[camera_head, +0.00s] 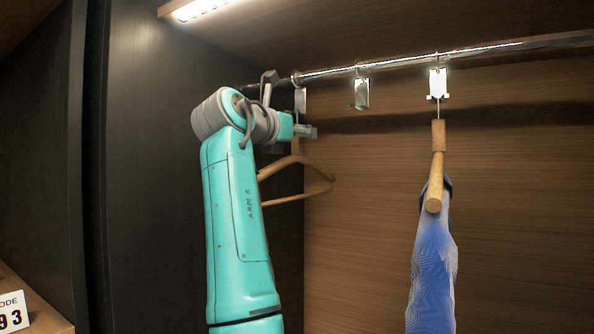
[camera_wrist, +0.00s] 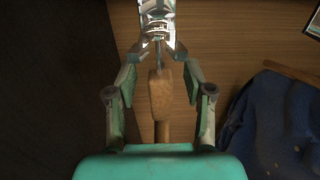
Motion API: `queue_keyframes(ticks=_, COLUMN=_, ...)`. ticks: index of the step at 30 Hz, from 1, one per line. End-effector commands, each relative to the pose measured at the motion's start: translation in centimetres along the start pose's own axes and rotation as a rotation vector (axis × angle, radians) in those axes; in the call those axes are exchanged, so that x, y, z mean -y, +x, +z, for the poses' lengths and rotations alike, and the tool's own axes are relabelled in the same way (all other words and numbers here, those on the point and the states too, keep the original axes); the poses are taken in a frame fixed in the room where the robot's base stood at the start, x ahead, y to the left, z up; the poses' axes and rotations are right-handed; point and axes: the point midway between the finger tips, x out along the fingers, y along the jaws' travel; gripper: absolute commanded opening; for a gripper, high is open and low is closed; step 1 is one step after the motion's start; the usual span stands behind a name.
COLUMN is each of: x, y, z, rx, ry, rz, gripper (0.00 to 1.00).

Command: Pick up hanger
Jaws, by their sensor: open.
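A bare wooden hanger (camera_head: 290,162) hangs from the metal rail at the left of the closet in the head view, partly hidden behind my arm. In the wrist view the hanger's wooden neck (camera_wrist: 160,95) stands between the two fingers of my gripper (camera_wrist: 160,78), below a shiny metal holder (camera_wrist: 157,22). The fingers are apart, one on each side of the neck, with a gap on both sides. In the head view my gripper (camera_head: 306,131) is at the top of the hanger, just below the rail.
The metal rail (camera_head: 400,62) runs across the closet top. An empty metal clip (camera_head: 361,92) hangs mid-rail. A second wooden hanger (camera_head: 438,165) with a blue garment (camera_head: 432,270) hangs to the right. A dark wall (camera_head: 150,170) is on the left. A numbered card (camera_head: 13,311) stands lower left.

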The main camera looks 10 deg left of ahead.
Motion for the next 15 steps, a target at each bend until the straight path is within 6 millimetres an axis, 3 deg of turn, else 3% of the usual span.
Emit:
queue_keyframes(ticks=3, x=-0.02, y=-0.03, z=-0.01, rx=0.000, ry=0.000, rz=0.000, gripper=0.52)
queue_keyframes(ticks=4, x=-0.02, y=-0.03, z=-0.01, rx=0.000, ry=0.000, rz=0.000, gripper=0.47)
queue_keyframes(ticks=9, x=-0.02, y=-0.05, z=-0.02, rx=0.000, ry=0.000, rz=0.000, gripper=0.05)
queue_keyframes(ticks=10, x=-0.02, y=-0.05, z=-0.02, rx=0.000, ry=0.000, rz=0.000, gripper=0.00)
queue_keyframes(ticks=15, x=-0.01, y=-0.07, z=0.02, rx=0.001, ry=0.000, rz=0.000, gripper=0.00)
